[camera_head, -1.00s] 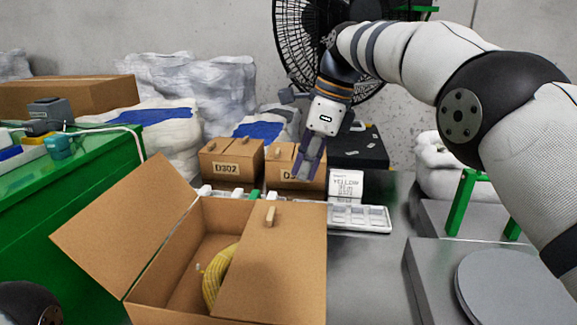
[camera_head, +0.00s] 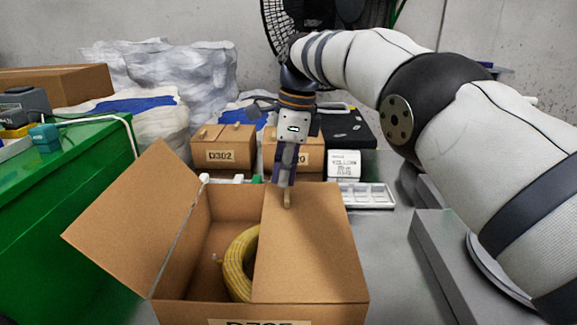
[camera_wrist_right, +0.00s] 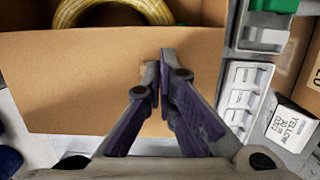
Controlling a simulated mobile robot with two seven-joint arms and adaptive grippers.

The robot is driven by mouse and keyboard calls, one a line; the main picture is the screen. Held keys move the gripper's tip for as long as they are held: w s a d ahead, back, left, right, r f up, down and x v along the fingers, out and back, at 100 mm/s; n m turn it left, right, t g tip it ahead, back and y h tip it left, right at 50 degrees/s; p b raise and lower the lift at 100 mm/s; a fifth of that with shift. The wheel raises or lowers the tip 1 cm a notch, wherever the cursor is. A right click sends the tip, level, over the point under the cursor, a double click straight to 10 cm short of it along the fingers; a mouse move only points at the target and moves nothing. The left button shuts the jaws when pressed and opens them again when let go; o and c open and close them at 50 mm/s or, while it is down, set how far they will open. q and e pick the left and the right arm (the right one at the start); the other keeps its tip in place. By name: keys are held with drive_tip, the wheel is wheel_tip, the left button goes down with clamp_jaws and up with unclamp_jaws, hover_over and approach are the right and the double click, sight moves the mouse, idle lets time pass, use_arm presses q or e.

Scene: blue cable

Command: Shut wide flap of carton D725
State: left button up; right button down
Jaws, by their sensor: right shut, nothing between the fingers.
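The brown carton D725 (camera_head: 225,310) stands open-topped in front of me, its label cut off by the bottom edge. Its left flap (camera_head: 135,215) stands open, leaning outward to the left. Its right flap (camera_head: 312,250) lies over the right half of the opening and has a small wooden tab (camera_head: 287,200). A yellow coil (camera_head: 238,265) lies inside, partly under that flap. My right gripper (camera_head: 283,184) is shut and empty, fingertips at the tab; whether they touch is unclear. The right wrist view shows the closed fingers (camera_wrist_right: 163,75) in front of brown cardboard (camera_wrist_right: 60,80). My left gripper is out of view.
Two smaller cartons, one marked D302 (camera_head: 223,147), stand behind. A white tray (camera_head: 365,195) and a box marked YELLOW (camera_head: 343,165) are behind right. A green bench (camera_head: 70,215) flanks the left.

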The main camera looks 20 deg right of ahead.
drive_tip(key=shift+w+a+f, duration=0.1)
drive_tip(key=shift+a+f, duration=0.3)
drive_tip(key=shift+f, duration=0.3)
drive_tip(key=shift+r, duration=0.1)
drive_tip(key=shift+r+b, duration=0.35)
drive_tip(key=shift+r, duration=0.3)
